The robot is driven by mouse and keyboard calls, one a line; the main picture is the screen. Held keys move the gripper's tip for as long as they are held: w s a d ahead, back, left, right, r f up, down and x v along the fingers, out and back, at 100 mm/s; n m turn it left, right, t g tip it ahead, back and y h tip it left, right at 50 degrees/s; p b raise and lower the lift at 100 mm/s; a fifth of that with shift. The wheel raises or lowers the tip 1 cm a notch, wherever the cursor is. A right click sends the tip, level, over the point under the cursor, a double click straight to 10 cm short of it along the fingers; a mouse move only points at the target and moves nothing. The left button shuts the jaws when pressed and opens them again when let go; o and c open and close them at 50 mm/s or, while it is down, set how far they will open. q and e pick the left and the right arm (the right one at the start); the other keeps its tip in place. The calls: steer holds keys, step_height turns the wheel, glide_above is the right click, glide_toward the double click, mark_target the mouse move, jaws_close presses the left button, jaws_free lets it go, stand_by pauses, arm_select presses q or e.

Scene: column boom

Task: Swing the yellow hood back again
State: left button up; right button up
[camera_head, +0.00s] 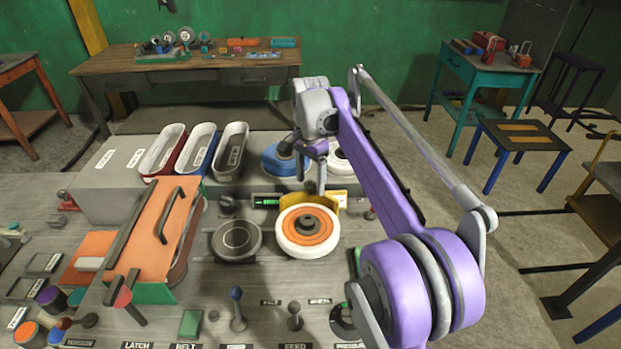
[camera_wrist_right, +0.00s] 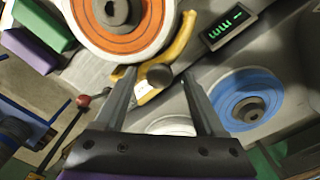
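The yellow hood (camera_head: 328,203) curves around the back and right edge of the orange-and-white wheel (camera_head: 307,230). In the wrist view the hood (camera_wrist_right: 181,45) shows as a yellow band beside the wheel (camera_wrist_right: 118,22), with a dark round knob (camera_wrist_right: 160,75) at its lower end. My right gripper (camera_head: 316,184) is just above and behind the hood. In the wrist view its two fingers (camera_wrist_right: 160,74) stand apart on either side of the knob, with a gap visible at each side. My left gripper is not in view.
A blue wheel (camera_head: 283,160) and a white wheel (camera_head: 341,162) lie behind the hood. A green-lit display (camera_head: 266,202) is to its left. A dark round plate (camera_head: 237,240) and an orange cover with handles (camera_head: 152,235) are further left. Levers (camera_head: 237,308) stand in front.

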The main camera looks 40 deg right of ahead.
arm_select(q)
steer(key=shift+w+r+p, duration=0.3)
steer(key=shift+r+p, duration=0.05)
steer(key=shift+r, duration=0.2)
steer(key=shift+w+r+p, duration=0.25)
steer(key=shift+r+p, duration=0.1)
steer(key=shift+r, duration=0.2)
arm_select(e)
step_height(320, 180, up, 11)
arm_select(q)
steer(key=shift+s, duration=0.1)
arm_select(e)
steer(key=shift+f, duration=0.15)
